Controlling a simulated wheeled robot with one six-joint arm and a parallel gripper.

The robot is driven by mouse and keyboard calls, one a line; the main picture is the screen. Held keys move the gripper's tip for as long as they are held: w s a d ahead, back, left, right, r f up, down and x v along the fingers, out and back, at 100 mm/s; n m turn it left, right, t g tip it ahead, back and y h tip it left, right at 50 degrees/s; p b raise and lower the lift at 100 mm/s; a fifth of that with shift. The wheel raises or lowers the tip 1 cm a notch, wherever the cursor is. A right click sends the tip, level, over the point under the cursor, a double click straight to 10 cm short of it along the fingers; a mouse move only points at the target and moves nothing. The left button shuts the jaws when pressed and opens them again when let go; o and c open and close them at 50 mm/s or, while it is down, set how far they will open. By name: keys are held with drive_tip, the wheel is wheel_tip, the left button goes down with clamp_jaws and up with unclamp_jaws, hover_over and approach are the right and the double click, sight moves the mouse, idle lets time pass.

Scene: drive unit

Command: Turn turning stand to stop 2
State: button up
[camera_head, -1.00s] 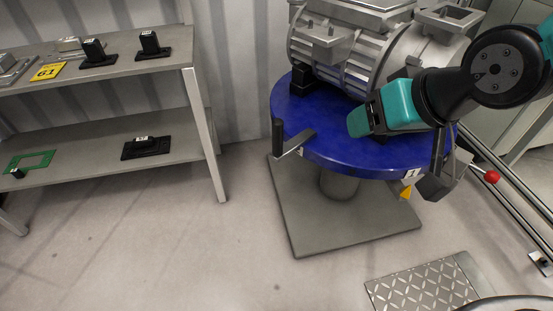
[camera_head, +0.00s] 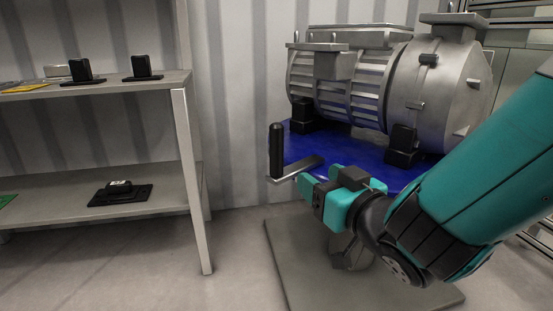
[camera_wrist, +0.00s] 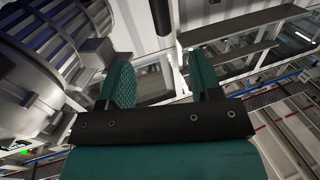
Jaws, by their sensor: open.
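The turning stand has a round blue top (camera_head: 306,149) on a grey base plate (camera_head: 290,265). A grey finned motor unit (camera_head: 335,85) sits on it. A flat metal lever (camera_head: 300,169) sticks out at the left of the top, with an upright black handle (camera_head: 276,150) at its outer end. My gripper (camera_head: 312,190) is low in front of the top, just right of and below the handle. In the wrist view my gripper (camera_wrist: 161,75) is open and empty; the handle (camera_wrist: 161,18) shows ahead, in line with the gap. The stop labels are hidden.
A grey two-level shelf (camera_head: 140,190) stands at the left, with black blocks on its upper board and a black part (camera_head: 119,190) on its lower board. Clear floor (camera_head: 235,250) lies between the shelf and the stand. A corrugated wall (camera_head: 235,100) stands behind.

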drive_tip(key=p, duration=0.6)
approach(280, 149)
drive_tip(key=x, duration=1)
drive_tip(key=shift+w+p, duration=0.1)
drive_tip(key=shift+p, duration=0.25)
drive_tip(key=shift+w+a, duration=0.45)
drive_tip(key=shift+w, duration=0.15)
clamp_jaws()
